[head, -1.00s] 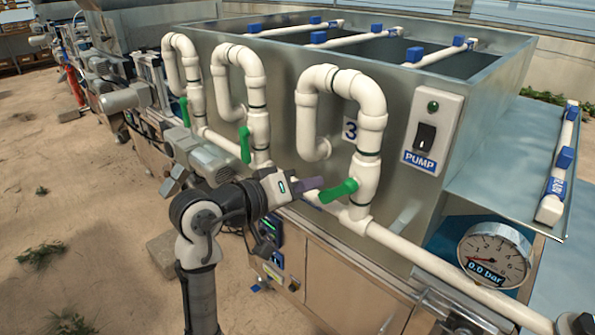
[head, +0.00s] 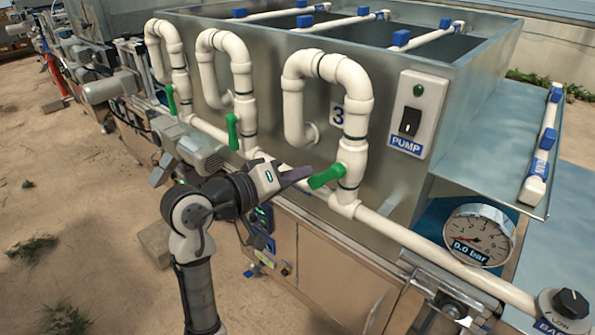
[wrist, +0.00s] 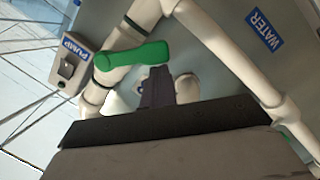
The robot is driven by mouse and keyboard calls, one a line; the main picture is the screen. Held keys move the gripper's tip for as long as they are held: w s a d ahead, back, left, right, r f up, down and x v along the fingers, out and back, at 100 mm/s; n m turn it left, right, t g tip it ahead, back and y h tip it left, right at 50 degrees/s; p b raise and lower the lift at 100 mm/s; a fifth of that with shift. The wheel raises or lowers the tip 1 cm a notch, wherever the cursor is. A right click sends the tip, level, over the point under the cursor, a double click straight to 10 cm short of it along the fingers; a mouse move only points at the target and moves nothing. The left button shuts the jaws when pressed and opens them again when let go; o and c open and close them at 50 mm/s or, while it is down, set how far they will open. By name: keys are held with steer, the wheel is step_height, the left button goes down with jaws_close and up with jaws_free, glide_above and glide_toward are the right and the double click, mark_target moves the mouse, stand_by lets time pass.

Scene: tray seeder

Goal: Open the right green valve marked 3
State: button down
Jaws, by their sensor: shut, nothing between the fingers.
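The right green valve handle (head: 326,176) sits on the white vertical pipe beside the plate marked 3 (head: 338,115). It sticks out sideways from the pipe, toward the left and front. My gripper (head: 298,173) is shut and empty, with its fingertips just left of the handle's free end. In the wrist view the green handle (wrist: 133,55) lies across the pipe just beyond the shut fingers (wrist: 157,90). I cannot tell whether fingers and handle touch.
Two other green handles, the middle one (head: 232,131) and the left one (head: 171,99), hang down along their pipes. The PUMP switch box (head: 417,113) is on the tank wall at right. The gauge (head: 479,236) reads 0.0 bar. A white horizontal pipe (head: 400,239) runs below.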

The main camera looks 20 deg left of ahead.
steer(key=shift+d+f, duration=0.1)
steer(key=n+p, duration=0.1)
steer(key=d+f+n+p, duration=0.1)
steer(key=n, duration=0.1)
steer(key=shift+s+f+h+p, duration=0.2)
steer(key=shift+f+h+p, duration=0.1)
steer(key=shift+h, duration=0.1)
steer(key=shift+s+d+f+n+t+h+p, duration=0.25)
steer(key=shift+d+f+n+p, duration=0.25)
steer(key=shift+n+p, duration=0.5)
steer(key=shift+s+d+f+n+t+h+p, duration=0.15)
steer(key=shift+d+f+n+t+p, duration=0.4)
steer(key=shift+n, duration=0.55)
steer(key=shift+r, duration=0.1)
steer(key=shift+w+p, duration=0.1)
steer(key=shift+p, duration=0.2)
